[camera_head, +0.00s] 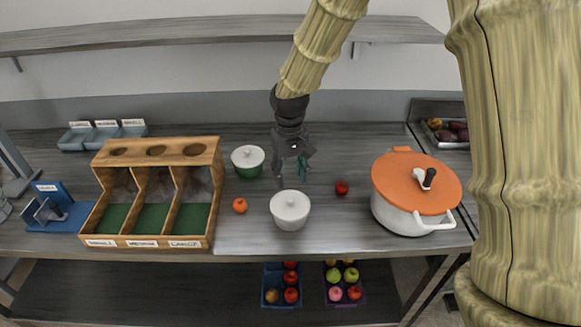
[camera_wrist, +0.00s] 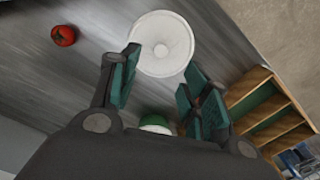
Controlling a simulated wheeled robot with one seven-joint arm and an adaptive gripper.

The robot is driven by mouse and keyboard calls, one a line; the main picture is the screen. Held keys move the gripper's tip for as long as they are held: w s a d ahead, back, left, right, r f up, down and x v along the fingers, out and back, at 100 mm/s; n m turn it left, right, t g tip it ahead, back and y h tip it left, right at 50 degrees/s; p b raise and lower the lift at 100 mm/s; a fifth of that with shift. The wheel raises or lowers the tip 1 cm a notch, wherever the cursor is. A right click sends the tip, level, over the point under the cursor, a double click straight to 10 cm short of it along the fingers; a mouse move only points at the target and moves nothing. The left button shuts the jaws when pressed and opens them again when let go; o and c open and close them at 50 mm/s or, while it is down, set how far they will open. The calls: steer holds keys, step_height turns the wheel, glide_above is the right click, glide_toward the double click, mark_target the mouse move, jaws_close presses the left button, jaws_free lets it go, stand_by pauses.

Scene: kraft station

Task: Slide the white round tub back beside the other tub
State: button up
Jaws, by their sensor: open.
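The white round tub (camera_head: 290,212) with a white lid stands upright near the front of the grey counter. The other tub (camera_head: 248,162), green with a white lid, stands behind it and to its left, apart from it. My gripper (camera_head: 291,178) is open and empty, just behind the white tub. In the wrist view my gripper (camera_wrist: 162,72) has its fingers apart, with the white tub (camera_wrist: 162,40) beyond the fingertips. The green tub (camera_wrist: 156,122) shows between the finger bases, partly hidden by my gripper body. I cannot tell whether a finger touches the white tub.
A small orange fruit (camera_head: 240,205) lies left of the white tub, and a red one (camera_head: 341,188) to its right. A wooden divided box (camera_head: 152,242) stands at left. A large white pot with an orange lid (camera_head: 412,182) stands at right. Counter behind the white tub looks clear.

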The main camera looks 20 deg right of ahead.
mark_target(290, 198)
steer(key=shift+s+f+p, duration=0.15)
steer(key=shift+f+p, duration=1.3)
steer(key=shift+f, duration=3)
steer(key=shift+c, duration=0.3)
jaws_close()
